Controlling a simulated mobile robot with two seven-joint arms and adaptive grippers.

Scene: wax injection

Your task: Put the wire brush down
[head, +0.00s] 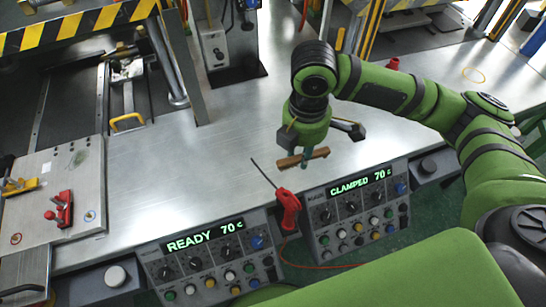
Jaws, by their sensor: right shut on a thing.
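The wire brush (319,154) shows as a short brown bar. My right gripper (305,158) reaches down from the right and is shut on it. The brush is held roughly level near the front edge of the metal table (215,165). I cannot tell whether the brush touches the table top or hangs a little above it. Its bristles cannot be made out. My left gripper is not in view.
A red-handled tool (288,208) with a thin rod and red cable lies near the front edge. Control panels reading READY (205,262) and CLAMPED (358,212) line the front. A plate (85,160) with red and yellow clamps is at left. The table's middle is clear.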

